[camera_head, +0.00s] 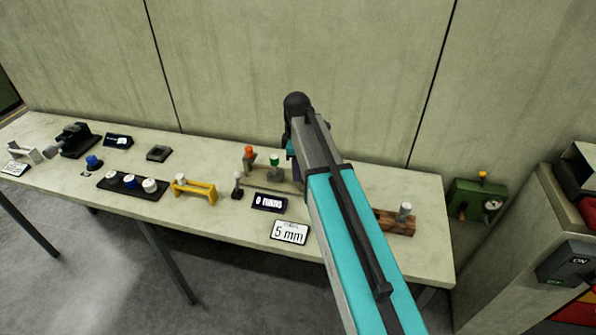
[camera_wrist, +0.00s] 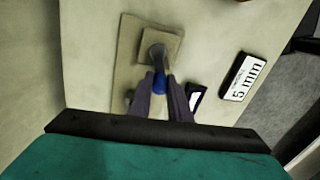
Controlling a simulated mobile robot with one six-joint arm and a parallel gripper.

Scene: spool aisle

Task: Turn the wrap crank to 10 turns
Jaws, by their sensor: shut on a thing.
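In the wrist view, my gripper (camera_wrist: 161,90) has its two purple fingers closed around a small blue knob (camera_wrist: 160,79). In the head view, my arm hides the knob and fingertips. A dark display (camera_head: 268,202) in front of the plate seems to read 0 turns. It shows partly behind a finger in the wrist view (camera_wrist: 196,98).
A white 5 mm card (camera_head: 289,232) lies at the bench's front edge. Orange-topped (camera_head: 249,155) and green-topped (camera_head: 274,164) posts stand left of my arm. A yellow bracket (camera_head: 196,190) and a black tray (camera_head: 112,185) are farther left. A brown wooden block (camera_head: 392,222) lies right.

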